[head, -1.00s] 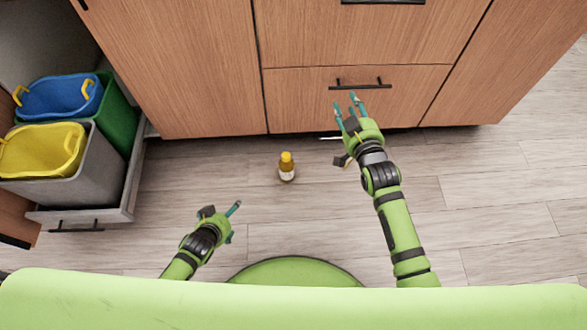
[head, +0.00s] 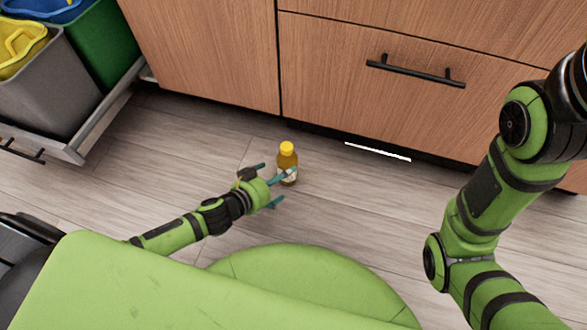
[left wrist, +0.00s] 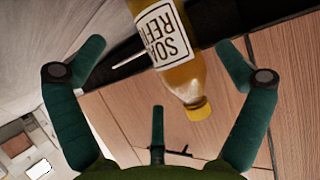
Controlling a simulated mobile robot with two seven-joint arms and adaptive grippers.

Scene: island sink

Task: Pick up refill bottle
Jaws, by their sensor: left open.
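The refill bottle (head: 287,160) stands upright on the floor in front of the wooden cabinet, amber with a yellow cap and a white label. In the left wrist view the bottle (left wrist: 172,50) shows with its "SOAP REFILL" label partly cut off by the top edge. My left gripper (head: 276,185) is open beside the bottle, its fingers reaching toward the bottle's lower part. In the left wrist view the open fingers (left wrist: 165,75) lie to either side of the bottle, not closed on it. My right arm is at the right of the head view; its gripper is out of frame.
Wooden cabinet fronts with a drawer handle (head: 415,70) rise behind the bottle. A pulled-out bin drawer with a grey bin (head: 50,85) and a green bin (head: 105,45) stands at the left. A thin white strip (head: 378,151) lies at the cabinet base. Floor around the bottle is clear.

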